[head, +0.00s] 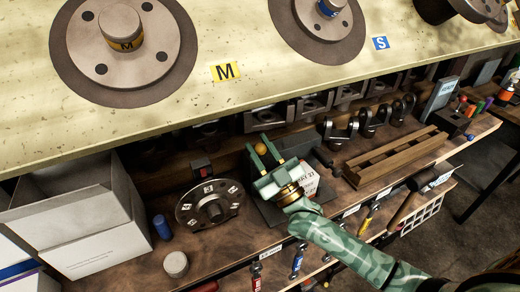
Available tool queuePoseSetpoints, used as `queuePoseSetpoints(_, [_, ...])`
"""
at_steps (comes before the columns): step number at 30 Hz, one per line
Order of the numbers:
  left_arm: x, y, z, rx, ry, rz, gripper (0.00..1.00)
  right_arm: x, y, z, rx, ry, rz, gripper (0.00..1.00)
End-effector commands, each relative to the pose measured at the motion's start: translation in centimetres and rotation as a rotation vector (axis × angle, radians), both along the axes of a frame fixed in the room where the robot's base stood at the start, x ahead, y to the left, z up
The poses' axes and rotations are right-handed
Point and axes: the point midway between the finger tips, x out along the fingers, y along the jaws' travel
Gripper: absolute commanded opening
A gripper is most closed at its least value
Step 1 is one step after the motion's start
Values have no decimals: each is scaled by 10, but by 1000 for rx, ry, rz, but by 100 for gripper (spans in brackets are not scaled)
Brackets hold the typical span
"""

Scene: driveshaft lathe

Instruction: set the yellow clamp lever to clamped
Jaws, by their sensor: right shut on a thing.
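The yellow clamp lever shows as a round yellow-orange knob (261,149) near the middle of the head view. My right gripper (258,143) reaches in from the lower right, and its two green fingers are shut on the lever, one on each side of the knob. The rest of the lever is hidden, so its angle cannot be told. A dark fixture (262,207) lies under the gripper, partly covered by it. My left gripper is not in view.
A round flange plate (208,203), a blue cylinder (162,227) and a pale puck (176,264) stand on the wooden bench left of the gripper. A wooden rack (395,160) lies to the right.

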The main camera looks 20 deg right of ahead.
Motion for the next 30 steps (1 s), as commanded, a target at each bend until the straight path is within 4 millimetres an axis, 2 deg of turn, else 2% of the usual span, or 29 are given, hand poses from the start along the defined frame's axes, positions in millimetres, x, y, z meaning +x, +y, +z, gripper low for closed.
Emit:
queuePoseSetpoints(3, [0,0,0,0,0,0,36,0,0,-1,-2,4,0,0])
queuePoseSetpoints(4, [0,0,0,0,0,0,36,0,0,-1,-2,4,0,29])
queuePoseSetpoints(6, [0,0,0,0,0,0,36,0,0,-1,-1,3,1,46])
queuePoseSetpoints(14, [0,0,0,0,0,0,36,0,0,-1,-2,2,0,46])
queuePoseSetpoints(19, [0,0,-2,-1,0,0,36,-11,-3,-11,-2,5,-1,46])
queuePoseSetpoints(24, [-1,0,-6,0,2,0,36,-43,-12,-35,-3,9,1,46])
queuePoseSetpoints(30, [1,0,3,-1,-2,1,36,-99,-27,-30,-2,7,0,46])
